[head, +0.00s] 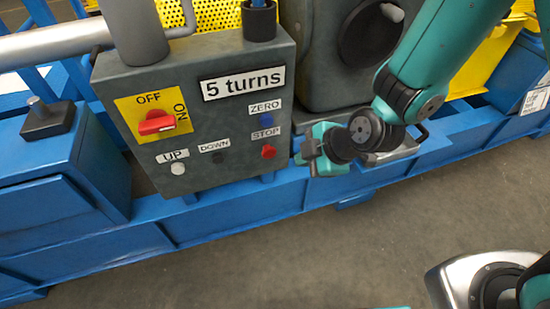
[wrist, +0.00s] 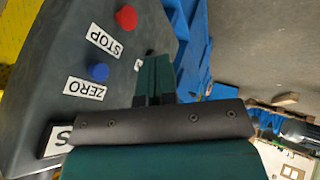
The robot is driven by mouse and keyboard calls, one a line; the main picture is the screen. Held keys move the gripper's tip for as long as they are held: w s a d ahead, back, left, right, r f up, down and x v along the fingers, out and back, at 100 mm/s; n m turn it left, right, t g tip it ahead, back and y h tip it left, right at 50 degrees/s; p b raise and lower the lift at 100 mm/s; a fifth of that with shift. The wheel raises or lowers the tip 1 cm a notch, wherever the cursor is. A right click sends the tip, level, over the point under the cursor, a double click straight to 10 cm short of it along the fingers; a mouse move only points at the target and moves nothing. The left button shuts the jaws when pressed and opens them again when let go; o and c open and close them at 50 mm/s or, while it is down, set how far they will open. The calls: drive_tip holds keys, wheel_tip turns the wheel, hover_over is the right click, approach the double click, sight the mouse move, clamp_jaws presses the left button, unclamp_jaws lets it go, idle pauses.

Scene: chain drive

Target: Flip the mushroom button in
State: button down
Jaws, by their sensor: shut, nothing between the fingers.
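The red mushroom button (head: 268,152) sits under the STOP label at the lower right of the grey control box (head: 225,130). In the wrist view the red button (wrist: 126,18) shows at the top, beside the STOP label. My gripper (head: 304,160) is just right of the box in the head view, apart from the button. Its teal fingers (wrist: 153,75) are together and empty in the wrist view. From the head view I cannot tell how far the button stands out.
A blue ZERO button (head: 266,118) is above STOP. The box also carries a red rotary switch (head: 156,122), a white UP button (head: 178,169) and a dark DOWN button (head: 218,157). The blue frame (head: 230,205) runs below. Open floor lies in front.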

sight(269, 153)
drive_tip(key=w+a+f+b, duration=0.2)
drive_tip(key=w+a+f, duration=0.4)
drive_tip(key=w+f, duration=0.1)
drive_tip(key=shift+w+f, duration=0.2)
drive_tip(key=shift+f, duration=0.3)
